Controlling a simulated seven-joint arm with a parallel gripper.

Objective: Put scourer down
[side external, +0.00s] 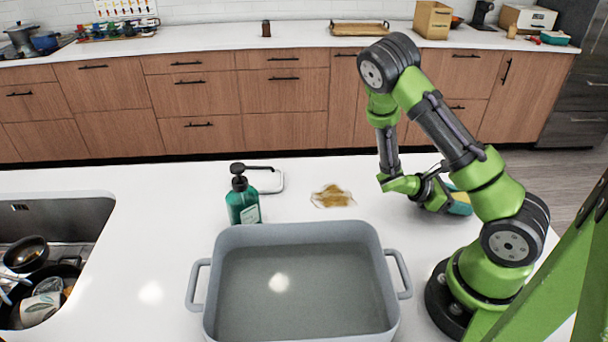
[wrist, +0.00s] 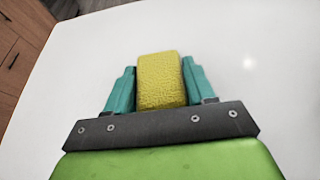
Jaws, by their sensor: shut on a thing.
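The scourer (wrist: 161,80) is a yellow block between the two teal fingers of my gripper (wrist: 160,84) in the wrist view. My gripper is shut on it, with a finger against each side. I cannot tell whether the scourer touches the countertop.
A brown spill (side external: 333,196) lies on the island (side external: 150,230). A green soap bottle (side external: 243,203) stands behind a large grey basin (side external: 213,290) with handles. The sink (side external: 60,215) at left holds dishes. The countertop around my gripper is clear.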

